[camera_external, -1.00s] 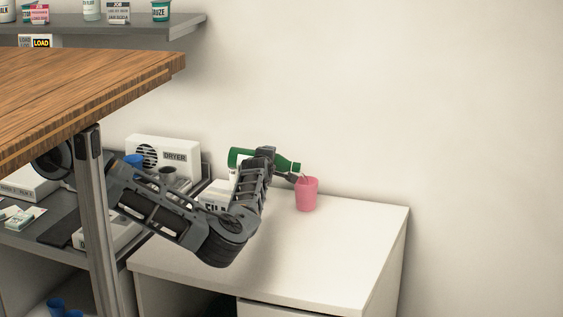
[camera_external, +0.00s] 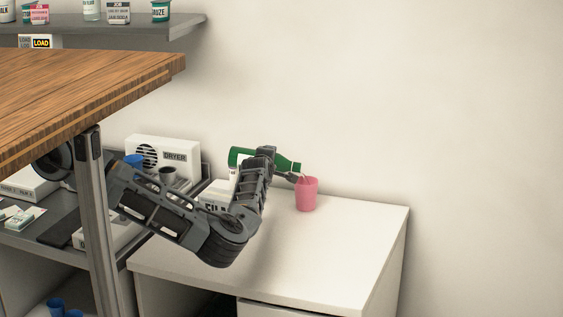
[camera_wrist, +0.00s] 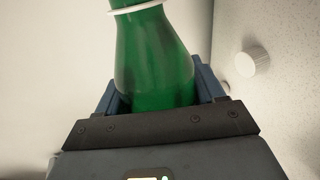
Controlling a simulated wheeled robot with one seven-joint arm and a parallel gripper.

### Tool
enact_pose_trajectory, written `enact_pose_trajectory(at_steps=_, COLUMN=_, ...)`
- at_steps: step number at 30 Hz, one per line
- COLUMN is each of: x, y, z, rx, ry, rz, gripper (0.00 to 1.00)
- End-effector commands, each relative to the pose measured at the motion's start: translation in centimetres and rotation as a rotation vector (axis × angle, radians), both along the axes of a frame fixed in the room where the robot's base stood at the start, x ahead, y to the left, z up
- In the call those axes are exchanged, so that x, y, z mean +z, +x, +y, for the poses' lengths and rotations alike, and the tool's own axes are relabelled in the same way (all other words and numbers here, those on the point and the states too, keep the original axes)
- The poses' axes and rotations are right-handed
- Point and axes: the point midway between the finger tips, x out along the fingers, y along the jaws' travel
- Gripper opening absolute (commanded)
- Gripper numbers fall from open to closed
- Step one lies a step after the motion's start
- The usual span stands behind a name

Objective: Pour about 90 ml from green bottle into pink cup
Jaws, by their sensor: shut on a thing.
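The green bottle (camera_external: 242,156) is held nearly level above the white desk, tipped slightly down with its neck to the right. My gripper (camera_external: 266,156) is shut around its body. In the wrist view the green bottle (camera_wrist: 152,55) lies between the fingers of my gripper (camera_wrist: 160,95), with a white ring at its neck. The pink cup (camera_external: 307,195) stands upright on the desk, just below and right of the bottle's mouth. A thin pale stream shows between the mouth and the cup's rim. The liquid level inside the cup is hidden.
The white desk (camera_external: 340,235) is bare to the right of and in front of the cup. A white cap (camera_wrist: 252,62) lies on it. A dryer box (camera_external: 170,150) and boxes are at the left. A wooden top (camera_external: 90,85) juts in at the upper left.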

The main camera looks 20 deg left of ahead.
Motion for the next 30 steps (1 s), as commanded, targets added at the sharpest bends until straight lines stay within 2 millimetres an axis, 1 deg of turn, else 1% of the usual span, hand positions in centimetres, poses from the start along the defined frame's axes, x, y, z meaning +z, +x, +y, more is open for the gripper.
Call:
enact_pose_trajectory(at_steps=1, x=0.1, y=0.0, z=0.3, rx=-0.002, ry=-0.039, rz=-0.005, gripper=0.3)
enact_pose_trajectory(at_steps=3, x=-0.7, y=-0.1, z=0.4, rx=-0.005, ry=-0.125, rz=-0.021, gripper=0.3)
enact_pose_trajectory(at_steps=5, x=-0.3, y=0.0, z=0.2, rx=-0.007, ry=-0.187, rz=-0.032, gripper=0.3)
enact_pose_trajectory(at_steps=7, x=-0.7, y=0.0, z=0.2, rx=-0.007, ry=-0.229, rz=-0.039, gripper=0.3)
enact_pose_trajectory(at_steps=17, x=-0.8, y=0.0, z=0.2, rx=-0.008, ry=-0.308, rz=-0.054, gripper=0.3)
enact_pose_trajectory(at_steps=30, x=-0.9, y=0.0, z=0.2, rx=-0.008, ry=-0.307, rz=-0.054, gripper=0.3)
